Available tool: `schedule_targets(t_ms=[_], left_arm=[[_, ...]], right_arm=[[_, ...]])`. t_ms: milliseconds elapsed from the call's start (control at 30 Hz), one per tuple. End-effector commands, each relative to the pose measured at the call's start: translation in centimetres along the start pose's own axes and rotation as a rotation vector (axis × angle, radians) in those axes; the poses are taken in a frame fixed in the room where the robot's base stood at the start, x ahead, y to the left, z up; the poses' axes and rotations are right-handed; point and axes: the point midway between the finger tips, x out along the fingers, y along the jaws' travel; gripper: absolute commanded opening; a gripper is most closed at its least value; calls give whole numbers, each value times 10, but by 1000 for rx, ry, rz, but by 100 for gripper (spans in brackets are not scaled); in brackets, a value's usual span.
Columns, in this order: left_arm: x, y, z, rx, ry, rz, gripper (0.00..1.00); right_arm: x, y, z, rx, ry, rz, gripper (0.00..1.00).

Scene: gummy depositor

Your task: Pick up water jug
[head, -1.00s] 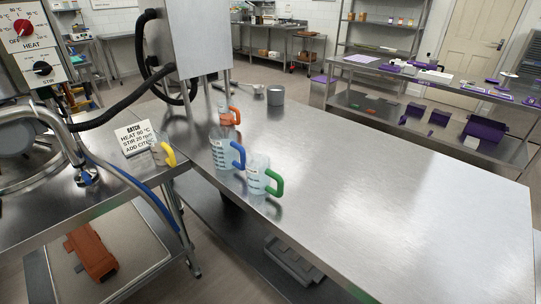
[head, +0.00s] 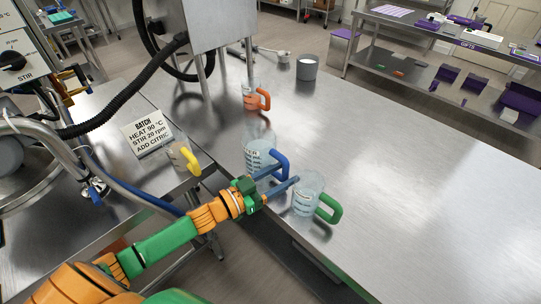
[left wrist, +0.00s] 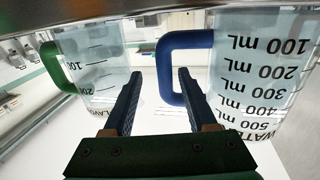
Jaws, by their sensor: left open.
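The water jug (head: 258,145) is clear with a blue handle (head: 282,164) and stands upright on the steel table. In the left wrist view the jug (left wrist: 262,60) is at the right, close, with volume marks and a partly visible "WATE" label. My left gripper (head: 284,177) is open and empty at the handle. In the left wrist view the handle's outer bar (left wrist: 164,72) appears in the gap between the fingertips (left wrist: 158,76). Whether the handle is fully between the fingers in depth I cannot tell. My right gripper is not in view.
A green-handled jug (head: 306,193) stands close beside my left gripper, on its right. An orange-handled jug (head: 251,97) and a grey pot (head: 307,67) stand further back. A yellow-handled jug (head: 181,155) and batch sign (head: 147,132) are at left. The table's right side is clear.

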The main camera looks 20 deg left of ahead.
Motion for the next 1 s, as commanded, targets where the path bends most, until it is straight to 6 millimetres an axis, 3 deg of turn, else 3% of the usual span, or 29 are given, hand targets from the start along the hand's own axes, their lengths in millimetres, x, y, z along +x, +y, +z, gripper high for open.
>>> schedule_targets(t_ms=[200, 467, 567, 700, 1000], left_arm=[[41, -2, 2, 0, 2, -2, 58], [48, -2, 4, 0, -2, -1, 58], [48, -2, 4, 0, -2, -1, 36], [47, -2, 4, 0, -2, -1, 0], [47, -2, 5, 0, -3, -2, 0]], right_arm=[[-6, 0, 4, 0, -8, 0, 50], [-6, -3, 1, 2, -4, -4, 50], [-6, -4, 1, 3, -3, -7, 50], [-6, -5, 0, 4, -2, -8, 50], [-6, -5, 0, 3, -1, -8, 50]])
